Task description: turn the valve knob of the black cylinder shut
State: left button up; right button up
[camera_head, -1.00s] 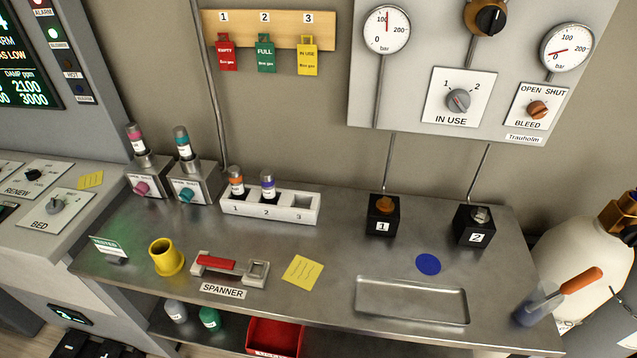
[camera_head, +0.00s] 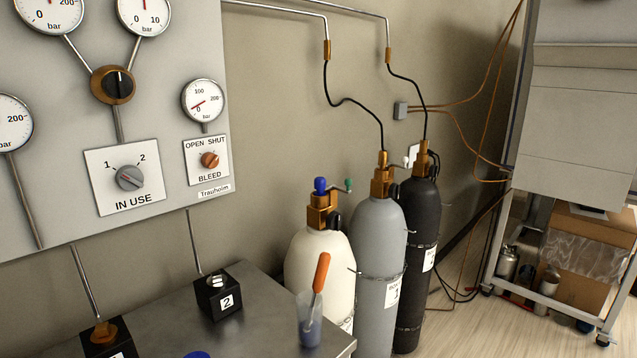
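The black cylinder (camera_head: 418,262) stands upright at the back of a row of three gas cylinders, right of the bench. It has a brass valve (camera_head: 422,155) on top with a black hose rising from it, and a white tag (camera_head: 412,155) beside the valve. A separate valve knob on it is too small to make out, and so is its setting. The grey cylinder (camera_head: 377,250) and the white cylinder (camera_head: 318,262) stand in front of it and hide part of its left side. Neither of my grippers is in view.
The metal bench (camera_head: 270,318) holds black block 2 (camera_head: 218,295) and a clear cup (camera_head: 309,322) with an orange-handled tool (camera_head: 321,273). A gas panel (camera_head: 60,190) hangs on the wall at left. A wheeled rack (camera_head: 560,265) stands at right, with open floor (camera_head: 475,325) before it.

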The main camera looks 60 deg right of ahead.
aim_at(433, 170)
jog(key=z, duration=2.5)
